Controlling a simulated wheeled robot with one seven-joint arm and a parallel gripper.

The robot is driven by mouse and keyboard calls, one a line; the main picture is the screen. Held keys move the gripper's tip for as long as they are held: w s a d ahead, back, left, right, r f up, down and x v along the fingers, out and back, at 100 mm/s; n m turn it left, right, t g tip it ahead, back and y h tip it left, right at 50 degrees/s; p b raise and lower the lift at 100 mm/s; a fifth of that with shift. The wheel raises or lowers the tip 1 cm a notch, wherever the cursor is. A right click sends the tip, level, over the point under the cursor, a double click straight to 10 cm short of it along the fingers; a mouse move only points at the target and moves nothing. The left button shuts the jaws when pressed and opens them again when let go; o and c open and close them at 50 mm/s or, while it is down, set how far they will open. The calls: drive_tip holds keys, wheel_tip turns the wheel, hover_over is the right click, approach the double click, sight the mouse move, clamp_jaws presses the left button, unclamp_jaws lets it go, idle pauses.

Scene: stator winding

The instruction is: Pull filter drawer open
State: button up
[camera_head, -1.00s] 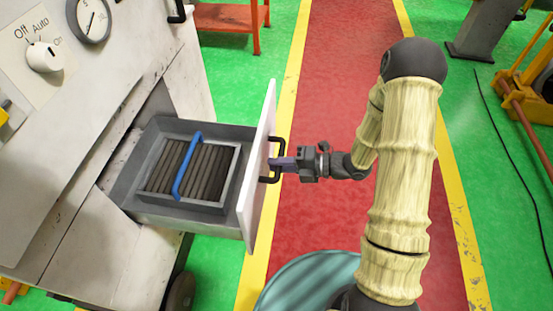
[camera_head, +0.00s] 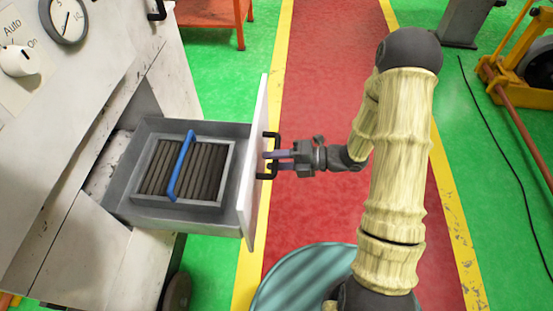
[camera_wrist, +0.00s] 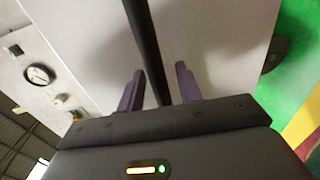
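The filter drawer (camera_head: 225,222) stands pulled well out of the pale cabinet, with its grey tray exposed. Inside sits a framed, ribbed filter (camera_head: 210,172) with a blue bar across it. The white drawer front has a black handle (camera_head: 273,139) on its outer face; in the wrist view the handle is a dark bar (camera_wrist: 143,35). My gripper (camera_head: 267,154) is at the handle. In the wrist view its two purple fingers (camera_wrist: 160,80) are apart, one on each side of the bar, with gaps visible between bar and fingers.
The cabinet (camera_head: 60,140) with a gauge and knob is on the left. A teal striped round object (camera_head: 300,282) is below my arm. Red floor (camera_head: 325,90) lies open to the right of the drawer. Orange equipment (camera_head: 525,75) stands at far right.

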drive_tip(key=v, duration=1.7)
drive_tip(key=shift+d, duration=0.2)
drive_tip(key=shift+w+r, duration=0.1)
drive_tip(key=shift+w, duration=0.05)
